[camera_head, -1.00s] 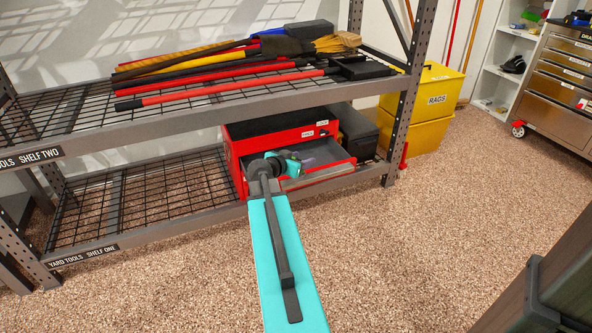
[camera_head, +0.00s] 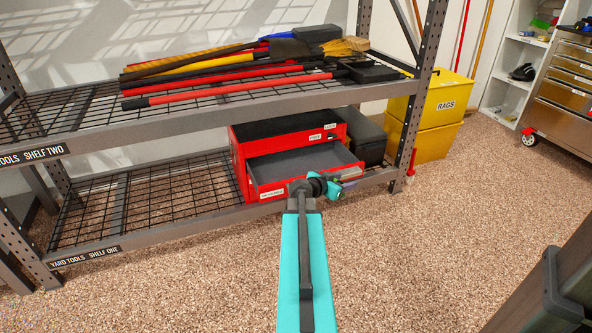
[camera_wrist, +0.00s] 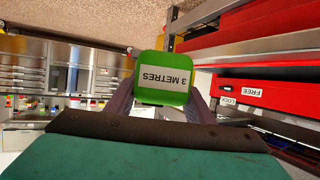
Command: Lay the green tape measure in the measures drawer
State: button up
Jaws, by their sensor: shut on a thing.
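The green tape measure (camera_wrist: 163,92) is a rounded block with a white "3 METRES" label, held between the two fingers in the wrist view. My gripper (camera_head: 341,187) is shut on it, in front of the right part of the open drawer. In the head view the wrist largely hides the tape measure. The red toolchest (camera_head: 238,150) stands on the lower shelf. Its open drawer (camera_head: 318,158) has a bare grey floor and a white front label too small to read. The chest also shows at the right of the wrist view (camera_wrist: 285,92).
A dark case (camera_head: 362,138) stands right of the chest, next to the rack's upright post (camera_head: 418,100). Long-handled yard tools lie on the shelf above (camera_head: 230,112). A yellow rags bin (camera_head: 435,125) stands beyond the post. The floor in front is clear.

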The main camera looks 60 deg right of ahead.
aim_at(302, 169)
jog(key=i, duration=1)
jog(key=z, duration=0.05)
